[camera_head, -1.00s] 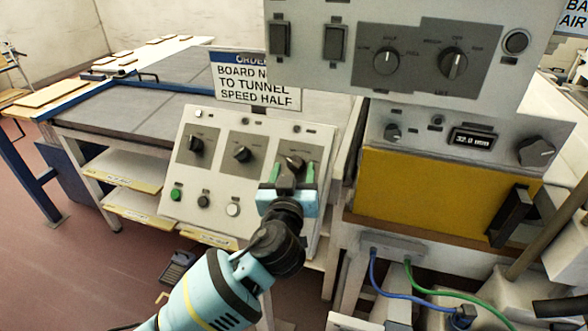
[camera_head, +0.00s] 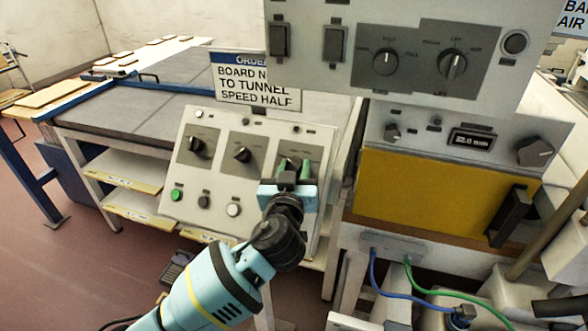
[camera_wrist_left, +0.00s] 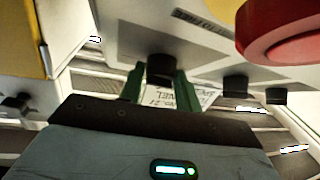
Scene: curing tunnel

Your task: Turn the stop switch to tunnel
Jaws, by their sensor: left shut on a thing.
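The control panel (camera_head: 217,150), a pale sloped box, carries three dark rotary switches on grey plates. The left switch (camera_head: 196,146) and middle switch (camera_head: 242,154) are clear of my arm. My left gripper (camera_head: 293,170) is at the right-hand switch, which it mostly hides in the head view. In the left wrist view a dark knob (camera_wrist_left: 161,67) sits between the green fingers of my left gripper (camera_wrist_left: 158,82), which are shut on it. The labels around this switch are too small to read. My right gripper is not in view.
A sign (camera_head: 255,85) above the panel reads "board n... to tunnel, speed half". An upper grey panel (camera_head: 360,90) with more knobs overhangs at right, above a yellow-fronted unit (camera_head: 415,195). A large red round part (camera_wrist_left: 280,35) is close by in the wrist view.

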